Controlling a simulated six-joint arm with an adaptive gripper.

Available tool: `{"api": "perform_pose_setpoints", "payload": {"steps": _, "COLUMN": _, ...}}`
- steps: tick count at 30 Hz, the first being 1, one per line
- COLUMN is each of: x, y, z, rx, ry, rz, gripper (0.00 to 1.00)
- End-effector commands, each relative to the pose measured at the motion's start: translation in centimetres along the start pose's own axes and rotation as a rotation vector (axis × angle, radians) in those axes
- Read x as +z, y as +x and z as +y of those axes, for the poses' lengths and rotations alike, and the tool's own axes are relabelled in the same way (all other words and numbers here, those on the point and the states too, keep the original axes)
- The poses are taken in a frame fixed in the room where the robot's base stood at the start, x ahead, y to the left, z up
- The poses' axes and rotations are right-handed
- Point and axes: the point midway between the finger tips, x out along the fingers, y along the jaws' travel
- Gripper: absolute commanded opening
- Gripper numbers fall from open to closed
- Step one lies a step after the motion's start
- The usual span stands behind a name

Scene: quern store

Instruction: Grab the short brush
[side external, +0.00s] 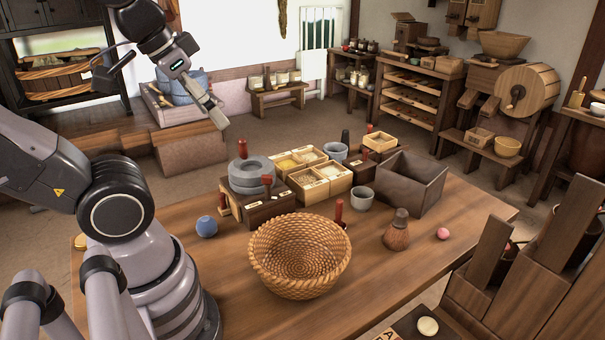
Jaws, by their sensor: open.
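A squat brown object with a narrower grey-brown top (397,231) stands upright on the wooden table, right of the woven basket; it looks like the short brush, though its bristles are too small to make out. My gripper (213,113) hangs high at the upper left, seen from the side, well away from it and above the table's far left side. It is open and holds nothing that I can see. The gap between its fingers is hard to see from here.
The woven basket (300,257) stands at the table's front middle. Behind it are a stone quern (250,175), partitioned wooden boxes (320,183), a grey cup (362,198) and a dark open box (411,183). A blue ball (206,227) and pink ball (443,234) lie apart.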

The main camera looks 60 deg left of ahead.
Motion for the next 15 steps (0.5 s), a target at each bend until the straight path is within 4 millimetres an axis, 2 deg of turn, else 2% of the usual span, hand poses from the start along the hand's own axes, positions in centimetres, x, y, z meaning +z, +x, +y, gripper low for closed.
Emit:
{"api": "perform_pose_setpoints", "payload": {"steps": 2, "x": -0.6, "y": 0.2, "z": 0.1, "rx": 0.004, "ry": 0.000, "rz": 0.006, "gripper": 0.66}}
{"api": "perform_pose_setpoints", "payload": {"steps": 5, "x": -3.0, "y": 1.3, "z": 0.5, "rx": 0.021, "ry": -0.003, "rz": 0.037, "gripper": 0.66}}
{"api": "perform_pose_setpoints", "payload": {"steps": 8, "x": -7.4, "y": 3.5, "z": 1.3, "rx": 0.049, "ry": -0.014, "rz": 0.098, "gripper": 0.66}}
{"api": "perform_pose_setpoints", "payload": {"steps": 12, "x": -14.5, "y": 8.4, "z": 2.8, "rx": 0.083, "ry": -0.049, "rz": 0.215, "gripper": 0.66}}
{"api": "perform_pose_setpoints", "payload": {"steps": 15, "x": -18.7, "y": 12.5, "z": 3.6, "rx": 0.091, "ry": -0.080, "rz": 0.302, "gripper": 0.66}}
